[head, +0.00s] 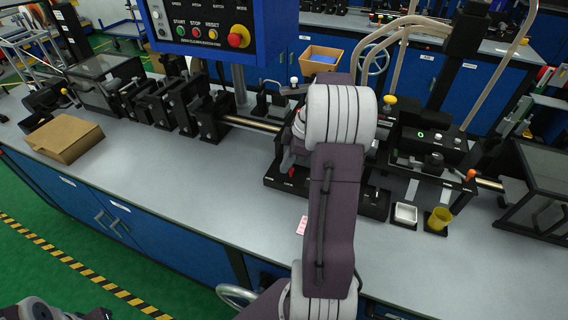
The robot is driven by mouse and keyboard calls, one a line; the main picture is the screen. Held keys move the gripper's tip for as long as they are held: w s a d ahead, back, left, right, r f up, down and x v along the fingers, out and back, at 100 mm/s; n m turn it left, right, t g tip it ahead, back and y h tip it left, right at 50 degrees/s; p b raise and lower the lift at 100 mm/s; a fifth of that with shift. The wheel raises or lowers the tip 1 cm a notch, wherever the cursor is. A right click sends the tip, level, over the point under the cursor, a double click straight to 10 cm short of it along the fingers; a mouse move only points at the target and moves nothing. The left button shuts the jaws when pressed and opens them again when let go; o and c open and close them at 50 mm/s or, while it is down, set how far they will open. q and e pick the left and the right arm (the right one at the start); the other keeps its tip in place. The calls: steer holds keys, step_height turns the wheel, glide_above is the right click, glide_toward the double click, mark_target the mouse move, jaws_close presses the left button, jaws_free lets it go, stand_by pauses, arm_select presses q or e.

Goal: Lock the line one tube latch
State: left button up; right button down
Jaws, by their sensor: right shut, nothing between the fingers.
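My right arm rises from the bottom middle and bends over the black line fixture (276,180) on the bench. My right gripper (289,158) is mostly hidden by the arm's white wrist joint; only a dark part shows to its left, over the fixture. It is shut and empty. A small lever with a white ball knob (294,81) stands just behind the wrist. I cannot tell which part is the line one tube latch; the arm covers much of the fixture. My left gripper is out of view.
A control panel (222,25) hangs above the bench. A cardboard box (64,137) lies at left, by a row of black roller units (165,105). The bench front left is clear.

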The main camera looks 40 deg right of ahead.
mark_target(275, 177)
stand_by(0.7)
steer(key=w+a, duration=0.1)
steer(key=w+a+p, duration=0.1)
steer(key=shift+w+a+r, duration=0.15)
steer(key=shift+a+r, duration=0.05)
steer(key=shift+a, duration=0.1)
steer(key=p+v, duration=0.1)
steer(key=v, duration=0.8)
steer(key=shift+r, duration=0.45)
steer(key=shift+a, duration=0.1)
